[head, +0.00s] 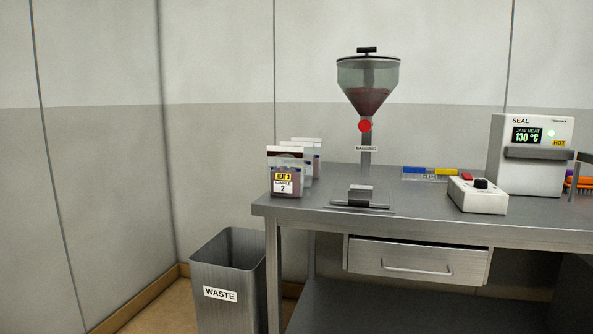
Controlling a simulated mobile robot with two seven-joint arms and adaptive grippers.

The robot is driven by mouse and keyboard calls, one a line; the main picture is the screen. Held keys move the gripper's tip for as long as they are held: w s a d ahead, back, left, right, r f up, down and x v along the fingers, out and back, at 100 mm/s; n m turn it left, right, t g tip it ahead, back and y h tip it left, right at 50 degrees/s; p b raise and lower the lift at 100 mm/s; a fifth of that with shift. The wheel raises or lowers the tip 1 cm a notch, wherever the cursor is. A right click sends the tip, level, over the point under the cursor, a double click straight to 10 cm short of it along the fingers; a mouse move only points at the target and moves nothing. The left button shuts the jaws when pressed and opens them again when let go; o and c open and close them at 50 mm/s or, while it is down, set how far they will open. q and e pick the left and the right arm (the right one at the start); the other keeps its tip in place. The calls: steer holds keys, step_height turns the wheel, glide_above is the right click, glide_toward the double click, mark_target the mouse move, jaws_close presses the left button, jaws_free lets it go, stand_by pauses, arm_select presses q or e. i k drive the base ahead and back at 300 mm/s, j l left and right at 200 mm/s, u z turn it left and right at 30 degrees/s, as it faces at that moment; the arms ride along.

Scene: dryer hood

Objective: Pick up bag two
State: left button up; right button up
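A small bag (284,186) stands upright at the left end of the steel bench. It has a dark top, reddish contents and a label with a yellow band reading "HEAT 3", "SAMPLE" and a large "2". At least two similar bags with pale tops (307,142) stand in a row behind it, partly hidden, and their labels cannot be read. Neither of my grippers shows in the head view, so nothing is seen touching the bags.
The bench (420,222) carries a hopper (367,86), a small plate device (361,196), a control box (478,195) and a heat sealer (531,155). A waste bin (228,270) stands at the bench's left end. A shut drawer (418,261) is below the top.

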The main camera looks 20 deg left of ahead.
mark_target(285, 164)
steer(key=i+j, duration=0.2)
steer(key=j, duration=0.15)
steer(key=i+j+z, duration=0.1)
steer(key=j, duration=0.25)
steer(key=i+j, duration=0.25)
steer(key=i+j+z, duration=0.15)
steer(key=j, duration=0.3)
steer(key=i+j, duration=0.15)
steer(key=j, duration=0.2)
steer(key=i+j+z, duration=0.1)
steer(key=j, duration=0.3)
steer(key=i+j, duration=0.2)
steer(key=j, duration=0.15)
steer(key=i+j+z, duration=0.1)
steer(key=j, duration=0.3)
